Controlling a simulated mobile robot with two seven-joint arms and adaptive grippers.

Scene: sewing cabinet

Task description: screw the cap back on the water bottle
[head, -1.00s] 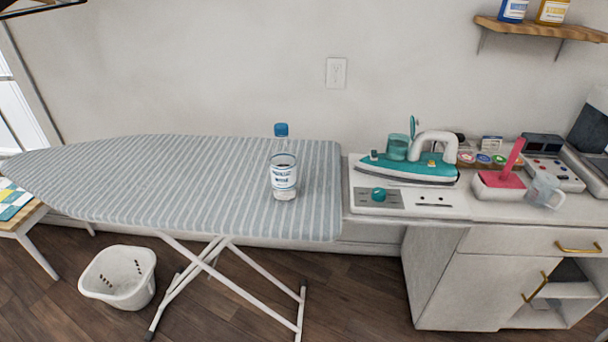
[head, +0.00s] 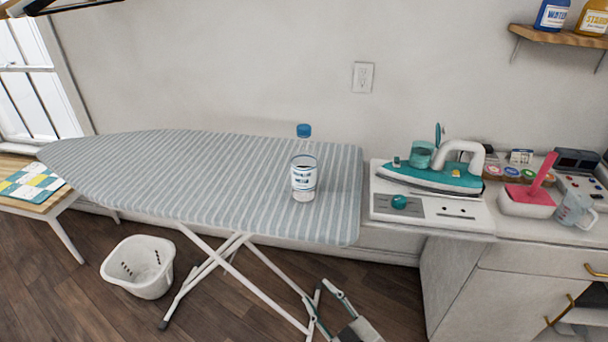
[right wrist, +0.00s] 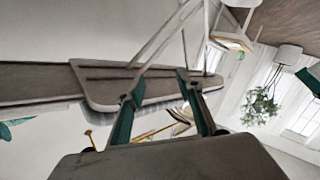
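A clear water bottle (head: 303,178) with a white and blue label stands upright on the striped ironing board (head: 200,175), near its right end. A blue cap (head: 304,131) sits at the top of the bottle; whether it is tight or loose cannot be told. My right gripper (head: 317,292) is at the bottom of the head view, low in front of the board, below and apart from the bottle. In the right wrist view its two fingers (right wrist: 160,100) are spread with nothing between them, facing the board's underside. My left gripper is not in view.
The board's white legs are beside my right gripper. A teal iron (head: 430,175) rests on a white machine (head: 425,212) right of the board. A white basket (head: 138,266) stands on the floor at left. The board's left part is clear.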

